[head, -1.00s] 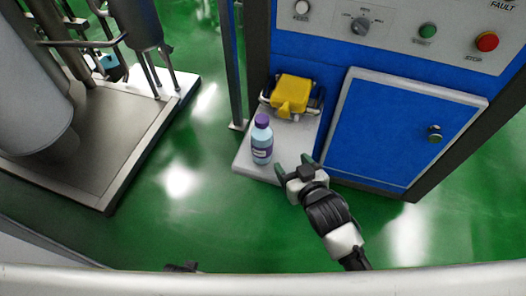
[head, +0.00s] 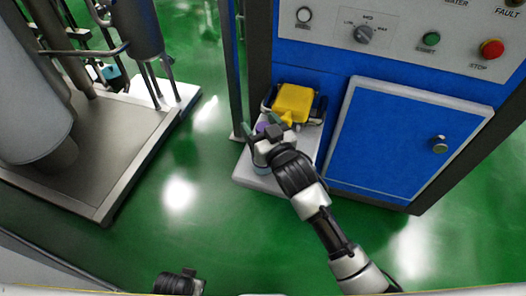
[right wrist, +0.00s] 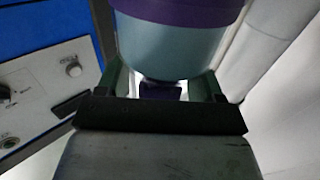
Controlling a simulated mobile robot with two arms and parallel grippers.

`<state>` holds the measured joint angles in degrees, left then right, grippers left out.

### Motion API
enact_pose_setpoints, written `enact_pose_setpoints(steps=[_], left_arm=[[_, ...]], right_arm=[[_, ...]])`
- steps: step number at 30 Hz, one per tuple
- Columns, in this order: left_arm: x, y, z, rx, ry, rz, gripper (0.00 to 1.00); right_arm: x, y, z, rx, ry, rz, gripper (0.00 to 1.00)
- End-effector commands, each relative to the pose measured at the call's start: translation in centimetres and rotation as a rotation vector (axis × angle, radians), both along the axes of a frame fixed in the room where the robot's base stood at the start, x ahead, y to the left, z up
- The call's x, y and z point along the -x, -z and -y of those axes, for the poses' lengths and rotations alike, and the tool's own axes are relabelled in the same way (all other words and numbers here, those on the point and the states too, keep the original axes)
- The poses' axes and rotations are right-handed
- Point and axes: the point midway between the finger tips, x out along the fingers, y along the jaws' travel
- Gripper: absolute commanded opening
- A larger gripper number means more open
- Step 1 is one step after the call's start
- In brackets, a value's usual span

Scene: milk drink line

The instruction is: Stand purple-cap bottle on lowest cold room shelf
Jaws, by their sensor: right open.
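The purple-cap bottle stands upright on a low grey ledge (head: 250,183) at the foot of the blue cabinet. In the head view my right gripper (head: 262,133) is over it and hides most of it; a bit of its purple cap (head: 262,128) and its pale blue lower body (head: 261,170) show. In the right wrist view, which looks upside down, the bottle (right wrist: 168,50) shows large, with its purple label at the top. Its dark purple cap (right wrist: 161,91) is between the open fingers of the right gripper (right wrist: 160,84). Contact cannot be told. No cold room shelf is visible.
The blue cabinet (head: 400,140) with a control panel stands to the right. A metal platform (head: 110,150) with a tank is at left. Green floor between them is clear.

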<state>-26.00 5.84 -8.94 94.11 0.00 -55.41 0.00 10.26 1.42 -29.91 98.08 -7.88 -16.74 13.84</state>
Motion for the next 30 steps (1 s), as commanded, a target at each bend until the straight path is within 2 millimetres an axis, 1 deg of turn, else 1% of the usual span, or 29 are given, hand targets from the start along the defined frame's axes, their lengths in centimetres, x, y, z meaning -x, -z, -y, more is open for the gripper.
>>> enact_pose_setpoints(steps=[3, 8, 11, 21, 22, 30], left_arm=[[-0.09, -0.24, 0.00, 0.000, 0.000, 0.001, 0.43], [-0.09, -0.25, -0.01, -0.001, 0.000, 0.000, 0.43], [-0.08, -0.25, -0.01, -0.001, 0.000, 0.000, 0.43], [-0.10, -0.26, -0.03, -0.001, 0.000, 0.000, 0.43], [-0.10, -0.25, -0.03, -0.001, 0.000, 0.000, 0.43], [-0.10, -0.26, -0.03, -0.001, 0.000, 0.001, 0.43]], right_arm=[[-0.46, -0.01, -0.28, 0.000, -0.001, 0.000, 0.67], [-0.43, -0.02, -0.25, -0.001, 0.000, 0.000, 0.67], [-0.43, -0.01, -0.24, 0.000, 0.000, 0.000, 0.55], [-0.42, 0.00, -0.21, 0.000, 0.000, 0.000, 0.03], [-0.42, 0.01, -0.21, 0.000, 0.000, 0.000, 0.00], [-0.42, -0.12, -0.23, -0.001, 0.000, 0.003, 0.00]])
